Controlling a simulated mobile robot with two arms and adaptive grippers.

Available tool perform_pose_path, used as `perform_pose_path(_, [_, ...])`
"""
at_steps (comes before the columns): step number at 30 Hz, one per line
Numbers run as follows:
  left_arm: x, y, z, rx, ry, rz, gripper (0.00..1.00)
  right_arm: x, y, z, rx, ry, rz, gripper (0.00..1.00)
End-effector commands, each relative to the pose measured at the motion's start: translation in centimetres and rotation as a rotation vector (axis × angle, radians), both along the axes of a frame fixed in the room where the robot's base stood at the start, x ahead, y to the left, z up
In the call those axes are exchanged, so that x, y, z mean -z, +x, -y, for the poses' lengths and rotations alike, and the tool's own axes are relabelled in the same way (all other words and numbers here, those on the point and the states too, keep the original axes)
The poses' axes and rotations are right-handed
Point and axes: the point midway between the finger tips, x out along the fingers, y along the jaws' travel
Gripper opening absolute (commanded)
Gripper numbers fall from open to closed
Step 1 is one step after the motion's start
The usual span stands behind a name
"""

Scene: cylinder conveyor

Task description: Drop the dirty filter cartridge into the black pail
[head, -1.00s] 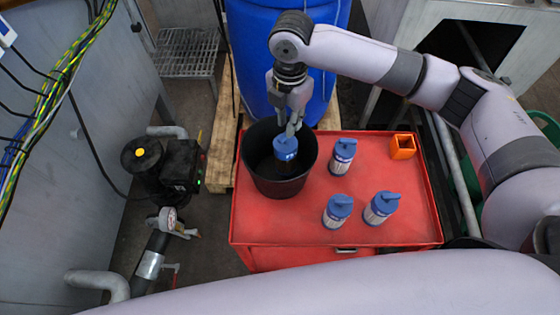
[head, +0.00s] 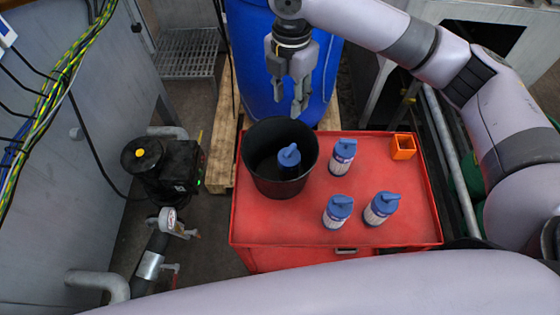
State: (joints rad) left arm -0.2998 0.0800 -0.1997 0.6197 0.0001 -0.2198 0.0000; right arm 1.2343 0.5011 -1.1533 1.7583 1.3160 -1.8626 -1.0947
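The black pail (head: 280,185) stands at the left end of the red cart top. A dark filter cartridge with a blue cap (head: 289,155) is inside the pail; its lower part is hard to make out against the dark interior. My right gripper (head: 299,110) is above the pail's back rim, fingers apart and empty, clear of the cartridge. Three pale cartridges with blue caps stand upright on the cart: one at the back (head: 342,157), one at front left (head: 338,211), one at front right (head: 381,208). My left gripper is out of view.
The red cart (head: 300,222) has an orange square holder (head: 403,146) at its back right. A blue barrel (head: 255,60) stands behind the pail on a wooden pallet (head: 222,150). A black pump (head: 165,165) is on the floor at left.

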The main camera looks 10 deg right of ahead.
Motion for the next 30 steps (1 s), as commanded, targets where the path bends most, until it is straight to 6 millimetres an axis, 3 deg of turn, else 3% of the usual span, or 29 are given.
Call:
perform_pose_path(3, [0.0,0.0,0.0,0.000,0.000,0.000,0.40,-2.1,0.0,-0.1,-0.001,0.001,0.003,0.36])
perform_pose_path(9, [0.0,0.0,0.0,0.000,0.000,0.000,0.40,-3.8,0.0,-0.1,-0.002,0.001,0.001,0.36])
perform_pose_path(30, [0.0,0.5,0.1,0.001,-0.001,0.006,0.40,-3.9,0.0,0.0,-0.001,0.001,-0.001,0.36])
